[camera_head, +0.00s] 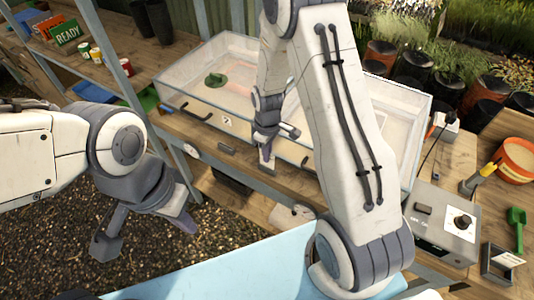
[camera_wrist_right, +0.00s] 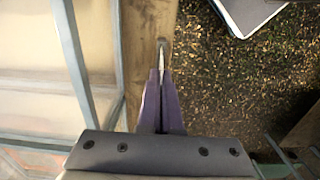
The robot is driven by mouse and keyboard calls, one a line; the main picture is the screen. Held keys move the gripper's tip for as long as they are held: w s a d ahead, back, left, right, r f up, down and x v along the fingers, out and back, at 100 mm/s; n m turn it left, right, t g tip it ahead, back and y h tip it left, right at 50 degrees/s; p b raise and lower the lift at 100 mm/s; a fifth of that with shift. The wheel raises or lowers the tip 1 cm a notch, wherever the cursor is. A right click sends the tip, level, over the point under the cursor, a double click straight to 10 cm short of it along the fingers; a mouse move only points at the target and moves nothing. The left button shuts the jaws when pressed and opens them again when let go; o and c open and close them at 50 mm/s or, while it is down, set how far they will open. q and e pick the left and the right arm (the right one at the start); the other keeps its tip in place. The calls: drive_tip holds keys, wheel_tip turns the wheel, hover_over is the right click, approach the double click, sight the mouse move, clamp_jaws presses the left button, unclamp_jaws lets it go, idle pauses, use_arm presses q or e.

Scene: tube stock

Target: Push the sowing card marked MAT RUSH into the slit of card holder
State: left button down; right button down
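My right gripper (camera_head: 266,152) hangs over the wooden ledge in front of the glazed frame. In the right wrist view its fingers (camera_wrist_right: 160,100) are shut on a thin pale card (camera_wrist_right: 161,58), seen edge-on, so its marking cannot be read. A small grey piece (camera_wrist_right: 163,42), which looks like the card holder, shows at the card's far end; whether they touch cannot be told. In the head view a small dark block (camera_head: 227,149) on the ledge, left of the gripper, may be that holder. My left gripper (camera_head: 147,234) is open and empty above the gravel.
A grey control box (camera_head: 443,220), an orange pot (camera_head: 515,160) and a green scoop (camera_head: 516,222) stand at right. Shelves with a READY sign (camera_head: 67,32) are at left.

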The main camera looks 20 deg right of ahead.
drive_tip(key=shift+f+b, duration=0.7)
drive_tip(key=shift+f, duration=0.35)
idle(0.8)
unclamp_jaws()
idle(0.3)
drive_tip(key=shift+r, duration=0.15)
drive_tip(key=shift+r+p, duration=1.05)
drive_tip(key=shift+r, duration=0.1)
drive_tip(key=shift+r, duration=0.1)
drive_tip(key=shift+r+p, duration=2.3)
drive_tip(key=shift+r, duration=0.4)
